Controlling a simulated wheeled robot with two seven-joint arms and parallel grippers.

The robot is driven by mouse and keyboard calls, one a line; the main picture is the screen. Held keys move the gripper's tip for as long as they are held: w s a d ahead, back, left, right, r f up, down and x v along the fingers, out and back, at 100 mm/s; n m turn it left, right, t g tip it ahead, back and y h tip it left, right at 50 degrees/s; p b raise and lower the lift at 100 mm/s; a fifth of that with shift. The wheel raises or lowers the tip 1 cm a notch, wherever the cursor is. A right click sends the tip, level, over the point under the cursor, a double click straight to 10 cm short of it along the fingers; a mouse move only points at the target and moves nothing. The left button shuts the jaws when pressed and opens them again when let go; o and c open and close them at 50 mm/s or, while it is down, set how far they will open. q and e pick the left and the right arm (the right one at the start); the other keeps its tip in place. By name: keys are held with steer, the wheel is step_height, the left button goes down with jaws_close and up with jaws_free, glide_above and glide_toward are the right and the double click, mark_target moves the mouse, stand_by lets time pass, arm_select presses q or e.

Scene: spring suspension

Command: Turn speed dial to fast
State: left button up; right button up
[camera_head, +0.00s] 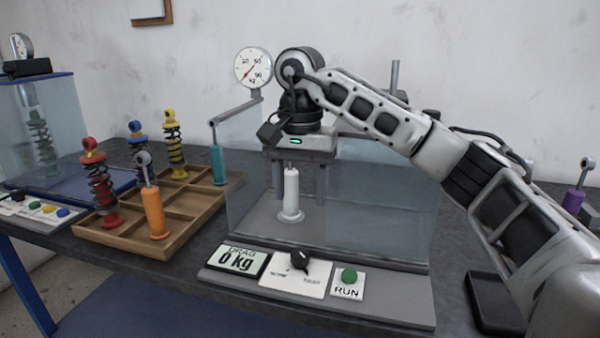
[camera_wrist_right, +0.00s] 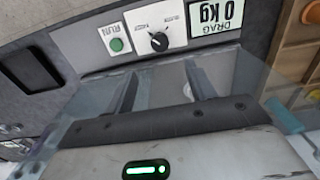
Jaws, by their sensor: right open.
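The speed dial (camera_head: 300,260) is a black knob on a white label plate (camera_head: 290,277) at the front of the test rig, between the DRAG display and the RUN button. Its labels are too small to read surely, and I cannot tell which one it points to. The dial also shows in the right wrist view (camera_wrist_right: 159,42), ahead of the fingers. My right gripper (camera_head: 298,178) is open above the rig's tank, behind and above the dial, touching neither it nor the panel. A white upright cylinder (camera_head: 291,192) stands below the fingers. My left gripper is out of view.
The display (camera_head: 238,261) reads 0 kg. A green RUN button (camera_head: 349,276) sits right of the dial. The clear tank (camera_head: 385,215) stands behind the panel. A wooden tray (camera_head: 185,215) with springs and dampers is at left. A gauge (camera_head: 254,67) rises behind.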

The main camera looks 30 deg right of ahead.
steer(key=shift+r, duration=1.1)
